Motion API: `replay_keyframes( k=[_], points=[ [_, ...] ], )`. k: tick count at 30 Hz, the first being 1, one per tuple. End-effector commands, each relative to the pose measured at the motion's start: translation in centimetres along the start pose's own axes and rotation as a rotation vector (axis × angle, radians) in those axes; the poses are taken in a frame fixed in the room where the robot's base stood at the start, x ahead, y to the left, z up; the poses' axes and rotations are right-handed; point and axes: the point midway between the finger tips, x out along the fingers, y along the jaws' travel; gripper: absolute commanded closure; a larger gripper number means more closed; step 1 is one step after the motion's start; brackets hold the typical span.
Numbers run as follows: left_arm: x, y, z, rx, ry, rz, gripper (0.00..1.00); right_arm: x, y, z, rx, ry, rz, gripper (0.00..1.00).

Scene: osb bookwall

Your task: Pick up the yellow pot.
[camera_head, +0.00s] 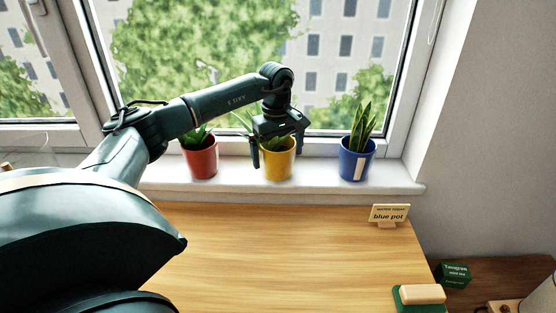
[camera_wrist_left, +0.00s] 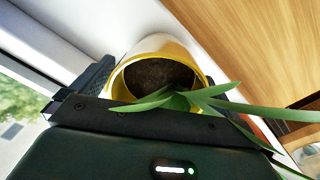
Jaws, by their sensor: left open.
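The yellow pot (camera_head: 278,170) stands on the white windowsill, between a red pot (camera_head: 201,160) and a blue pot (camera_head: 356,162). My left gripper (camera_head: 278,158) is open, its fingers on either side of the yellow pot near its upper part. In the left wrist view the yellow pot (camera_wrist_left: 128,84) lies between the fingers of my left gripper (camera_wrist_left: 158,80), with dark soil and long green leaves showing. Whether the fingers touch the pot I cannot tell. The gripper hides part of the pot's plant in the head view. My right gripper is not in view.
The windowsill (camera_head: 320,183) has free room between the yellow and blue pots. A wooden desk (camera_head: 270,245) below is mostly clear. A "blue pot" sign (camera_head: 388,214) stands at its right back. A sponge (camera_head: 422,294) and a green box (camera_head: 454,275) are at the lower right.

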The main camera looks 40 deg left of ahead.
Motion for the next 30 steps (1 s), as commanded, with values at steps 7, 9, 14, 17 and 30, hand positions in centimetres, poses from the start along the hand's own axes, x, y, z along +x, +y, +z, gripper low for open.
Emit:
replay_keyframes(
  k=[7, 9, 14, 17, 30],
  points=[
    [1.63, 0.03, 0.04, 0.001, -0.001, 0.001, 0.00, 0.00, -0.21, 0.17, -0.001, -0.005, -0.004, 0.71],
    [1.61, 0.04, 0.03, 0.001, 0.000, 0.001, 0.00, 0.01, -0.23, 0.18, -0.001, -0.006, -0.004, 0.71],
    [1.59, 0.05, 0.03, 0.001, 0.000, 0.001, 0.07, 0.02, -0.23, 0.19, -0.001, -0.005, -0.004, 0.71],
    [1.57, 0.05, 0.03, 0.001, 0.000, 0.001, 0.15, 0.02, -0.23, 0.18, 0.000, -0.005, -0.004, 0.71],
    [1.54, 0.05, 0.03, 0.001, 0.000, 0.001, 0.51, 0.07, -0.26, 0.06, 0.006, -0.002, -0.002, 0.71]
  ],
)
